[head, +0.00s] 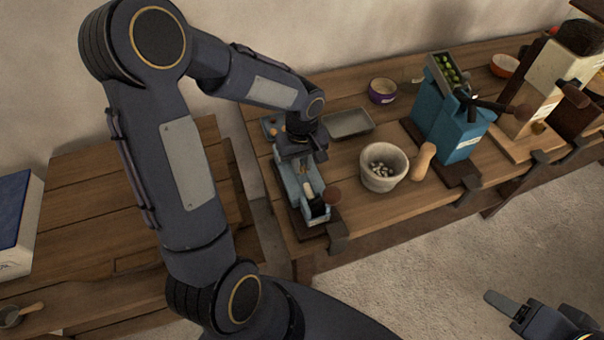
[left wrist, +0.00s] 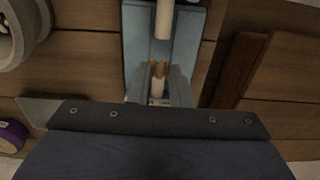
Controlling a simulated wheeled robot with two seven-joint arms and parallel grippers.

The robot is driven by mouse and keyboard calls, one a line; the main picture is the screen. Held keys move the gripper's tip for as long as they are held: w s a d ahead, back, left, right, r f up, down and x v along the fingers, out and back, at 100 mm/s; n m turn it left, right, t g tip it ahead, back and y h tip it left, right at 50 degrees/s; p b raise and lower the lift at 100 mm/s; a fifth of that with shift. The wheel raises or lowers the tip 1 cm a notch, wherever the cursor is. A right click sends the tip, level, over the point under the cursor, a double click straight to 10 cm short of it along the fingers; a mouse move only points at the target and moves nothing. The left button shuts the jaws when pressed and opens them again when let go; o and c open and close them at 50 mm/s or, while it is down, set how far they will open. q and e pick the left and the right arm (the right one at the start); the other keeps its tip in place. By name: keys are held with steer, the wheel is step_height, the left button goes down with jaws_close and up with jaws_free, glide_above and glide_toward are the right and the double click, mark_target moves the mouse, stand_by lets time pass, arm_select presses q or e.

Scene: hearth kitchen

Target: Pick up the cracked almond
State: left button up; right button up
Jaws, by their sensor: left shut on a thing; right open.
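The blue nutcracker (head: 313,190) is clamped to the wooden bench in the head view, with a dark red knob at its near end. My left gripper (head: 299,158) is down over the far part of its trough. In the left wrist view the left gripper (left wrist: 159,82) is shut on a small brown almond (left wrist: 159,68), inside the nutcracker's trough (left wrist: 133,40). A pale rod lies in the trough beyond it. The almond is hidden in the head view, and I cannot see its crack. My right gripper (head: 545,318) is open and empty at the lower right, above the floor.
A stone mortar (head: 384,167) with several pale pieces stands right of the nutcracker. A metal tray (head: 348,123), a purple bowl (head: 382,91) and a blue press (head: 450,125) are further along. A wooden pestle (head: 424,161) is beside the mortar.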

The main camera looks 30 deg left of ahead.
arm_select(q)
steer(key=shift+r+p, duration=2.15)
steer(key=shift+r, duration=0.9)
